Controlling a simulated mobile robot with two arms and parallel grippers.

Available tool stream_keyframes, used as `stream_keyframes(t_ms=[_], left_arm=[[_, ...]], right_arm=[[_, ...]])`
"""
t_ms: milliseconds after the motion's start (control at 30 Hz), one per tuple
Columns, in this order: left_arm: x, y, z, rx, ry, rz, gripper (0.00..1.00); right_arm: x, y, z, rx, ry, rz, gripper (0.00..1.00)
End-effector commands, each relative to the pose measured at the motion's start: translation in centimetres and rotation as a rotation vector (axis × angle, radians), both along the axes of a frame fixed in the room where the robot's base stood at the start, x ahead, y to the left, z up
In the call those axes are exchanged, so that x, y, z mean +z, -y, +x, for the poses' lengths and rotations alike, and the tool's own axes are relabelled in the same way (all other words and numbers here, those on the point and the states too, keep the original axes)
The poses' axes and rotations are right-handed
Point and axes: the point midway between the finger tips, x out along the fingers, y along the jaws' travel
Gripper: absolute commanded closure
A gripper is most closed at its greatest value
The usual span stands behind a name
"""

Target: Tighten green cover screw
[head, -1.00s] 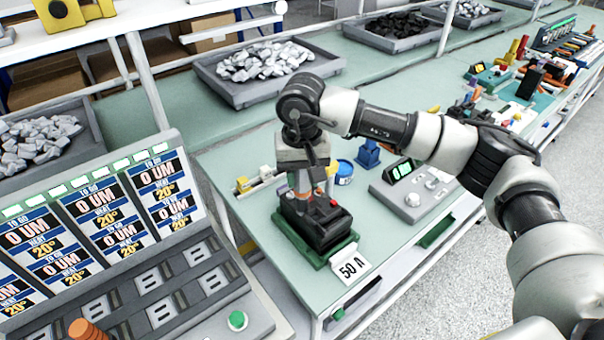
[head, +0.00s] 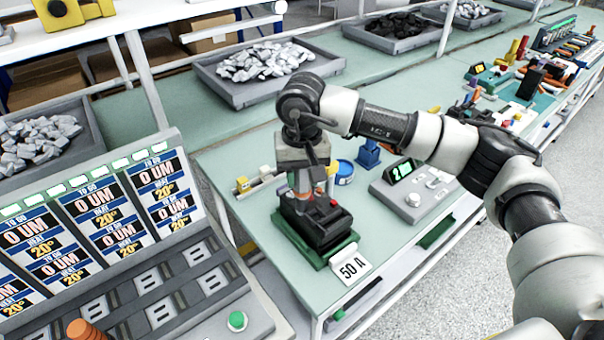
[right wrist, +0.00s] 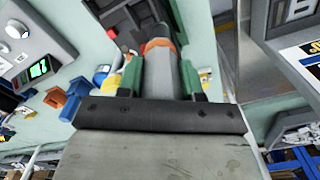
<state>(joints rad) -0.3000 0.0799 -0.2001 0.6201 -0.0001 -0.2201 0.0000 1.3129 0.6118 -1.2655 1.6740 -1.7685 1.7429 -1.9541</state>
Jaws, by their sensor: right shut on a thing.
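A black breaker (head: 312,226) sits in a green fixture (head: 295,243) on the bench, with a white "50 A" tag (head: 352,268) at its front. My right gripper (head: 303,180) points down over the breaker. In the right wrist view its green fingers (right wrist: 168,75) are shut on a grey tool with an orange band (right wrist: 160,48), which looks like a screwdriver. The tool's tip reaches down to the breaker. The green cover screw cannot be made out; the tool and gripper hide that spot. My left gripper is not in view.
A grey meter box with a lit display (head: 402,170) stands right of the breaker. A blue tin (head: 344,172) and a blue block (head: 368,155) stand behind. A test panel (head: 175,275) fills the lower left. Bench in front of the meter box is clear.

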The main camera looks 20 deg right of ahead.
Motion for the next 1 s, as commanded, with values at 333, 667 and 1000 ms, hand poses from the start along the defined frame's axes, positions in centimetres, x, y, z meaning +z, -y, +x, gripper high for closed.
stream_keyframes(t_ms=[333,667,1000], left_arm=[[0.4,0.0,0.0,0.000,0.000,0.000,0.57],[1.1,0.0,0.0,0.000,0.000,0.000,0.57],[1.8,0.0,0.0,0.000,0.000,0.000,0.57]], right_arm=[[1.2,0.0,0.1,0.000,0.003,0.001,0.88],[3.1,0.0,0.0,0.000,0.002,0.001,0.88],[5.1,0.0,0.0,0.000,0.002,0.001,0.88]])
